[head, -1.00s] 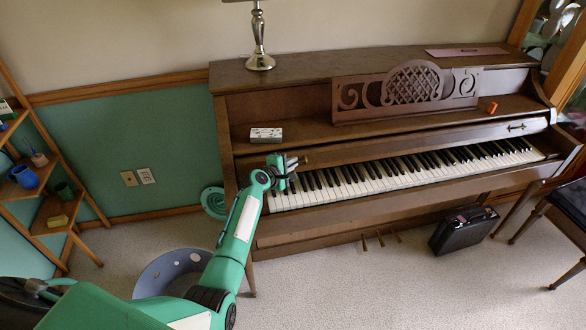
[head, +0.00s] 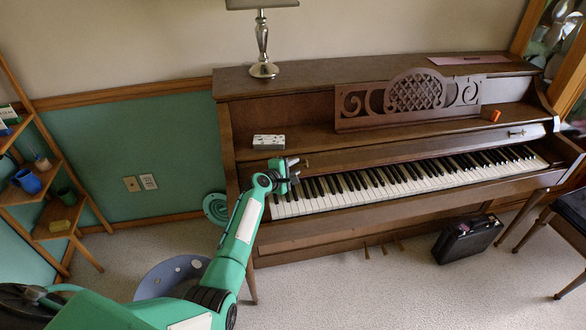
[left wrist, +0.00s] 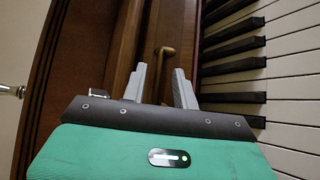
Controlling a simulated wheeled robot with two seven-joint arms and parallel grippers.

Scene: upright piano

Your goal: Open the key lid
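The upright piano's key lid (head: 400,154) is a brown wooden board above the keys, and the black and white keys (head: 410,175) lie exposed in front of it. Another brass handle (left wrist: 165,52) shows in the left wrist view, just beyond the fingertips. My left gripper (head: 292,170) is at the left end of the keyboard, by the lid. In the left wrist view my left gripper (left wrist: 160,82) has its two grey fingers apart with nothing between them. My right gripper is not in view.
A small patterned box (head: 268,142) and an orange object (head: 491,115) rest on the ledge above the lid. A black case (head: 467,238) is on the floor at right.

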